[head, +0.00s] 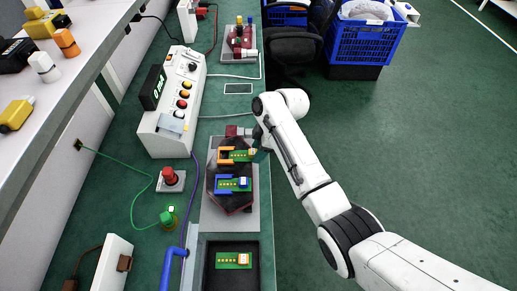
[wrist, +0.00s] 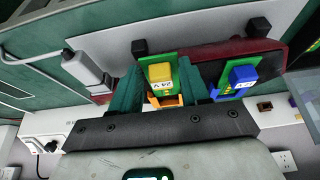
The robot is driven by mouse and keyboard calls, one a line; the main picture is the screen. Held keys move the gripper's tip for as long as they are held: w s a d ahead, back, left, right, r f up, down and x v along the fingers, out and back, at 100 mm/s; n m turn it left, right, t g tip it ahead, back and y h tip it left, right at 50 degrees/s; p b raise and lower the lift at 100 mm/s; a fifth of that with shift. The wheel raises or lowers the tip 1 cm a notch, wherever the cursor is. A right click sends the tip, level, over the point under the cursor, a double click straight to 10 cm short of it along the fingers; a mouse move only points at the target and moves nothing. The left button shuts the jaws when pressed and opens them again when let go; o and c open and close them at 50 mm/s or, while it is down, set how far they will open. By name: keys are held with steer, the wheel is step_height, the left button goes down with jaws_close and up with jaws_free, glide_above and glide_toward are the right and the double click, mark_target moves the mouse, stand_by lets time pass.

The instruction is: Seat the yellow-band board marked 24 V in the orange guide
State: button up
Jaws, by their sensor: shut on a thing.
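The yellow-band board (wrist: 160,73) is a green board with a yellow block whose label reads 24 V. It also shows in the head view (head: 237,156). My gripper (wrist: 163,88) is shut on it, with a green finger on each side. In the head view my gripper (head: 262,150) is at the board's right end. The board lies at the orange guide (head: 222,156), between its arms; an orange part also shows below the yellow block in the wrist view (wrist: 172,100). I cannot tell how deep it sits.
A blue guide (head: 219,185) beside it holds a board with a blue block (head: 244,181). Another board with an orange-yellow block (head: 243,259) lies in a dark tray (head: 212,278) in front. A control box (head: 160,137) and a red button (head: 170,176) stand to the left.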

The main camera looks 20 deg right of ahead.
steer(key=shift+a, duration=0.2)
steer(key=shift+w+a+b, duration=0.15)
steer(key=shift+w+a, duration=0.05)
steer(key=shift+a, duration=0.4)
steer(key=shift+w+a+b, duration=0.15)
steer(key=shift+w+a, duration=0.05)
steer(key=shift+a, duration=0.35)
steer(key=o, duration=1.1)
steer(key=shift+o, duration=0.2)
steer(key=v, duration=1)
steer(key=shift+d+r+b, duration=0.2)
steer(key=shift+r+b, duration=0.1)
steer(key=shift+r, duration=0.05)
